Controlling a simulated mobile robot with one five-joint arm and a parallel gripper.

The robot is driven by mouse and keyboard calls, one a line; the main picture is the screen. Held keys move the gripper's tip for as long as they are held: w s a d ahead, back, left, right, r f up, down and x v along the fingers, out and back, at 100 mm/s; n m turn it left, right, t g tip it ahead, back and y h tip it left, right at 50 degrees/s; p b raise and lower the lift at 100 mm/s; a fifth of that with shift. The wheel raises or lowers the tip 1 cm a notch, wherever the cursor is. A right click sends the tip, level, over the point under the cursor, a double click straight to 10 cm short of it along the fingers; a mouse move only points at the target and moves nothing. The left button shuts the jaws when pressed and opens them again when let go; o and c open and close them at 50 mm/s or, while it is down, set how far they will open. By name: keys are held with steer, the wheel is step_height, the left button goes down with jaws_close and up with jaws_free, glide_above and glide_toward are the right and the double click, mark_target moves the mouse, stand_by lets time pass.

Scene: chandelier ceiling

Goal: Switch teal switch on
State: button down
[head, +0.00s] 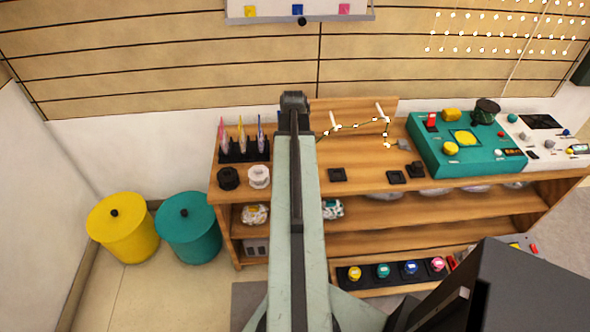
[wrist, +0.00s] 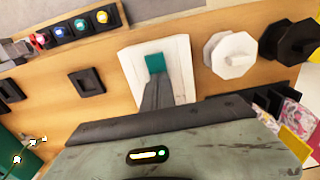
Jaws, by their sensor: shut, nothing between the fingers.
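The teal switch (wrist: 155,62) is a small block in a white plate (wrist: 131,73), in the upper middle of the wrist view. My gripper (wrist: 158,84) is shut and empty. Its dark fingertips are over the plate, just below the teal switch in the picture. I cannot tell whether they touch it. In the head view my own arm hides the switch and the gripper.
A white spool (wrist: 232,55) and a black spool (wrist: 290,40) stand close to the right of the plate. A black square frame (wrist: 87,83) lies on its left. The wooden bench (head: 355,165) also holds a teal panel (head: 480,165) at right.

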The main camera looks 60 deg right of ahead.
step_height(320, 180, up, 7)
steer(key=p, duration=0.6)
steer(key=w+a+r+n+p, duration=0.2)
steer(key=w+a+n+p, duration=0.1)
steer(key=w+a, duration=0.7)
steer(key=w+a+r+n+p, duration=0.2)
steer(key=w+a+r+n, duration=0.1)
steer(key=w+a, duration=0.75)
steer(key=a+r+n+p, duration=0.1)
steer(key=a+n+p, duration=0.1)
steer(key=a, duration=1.2)
steer(key=w+a+r+n+p, duration=0.1)
steer(key=a+r+n, duration=0.1)
steer(key=a, duration=1.3)
steer(key=shift+n+p, duration=0.35)
steer(key=shift+n, duration=0.05)
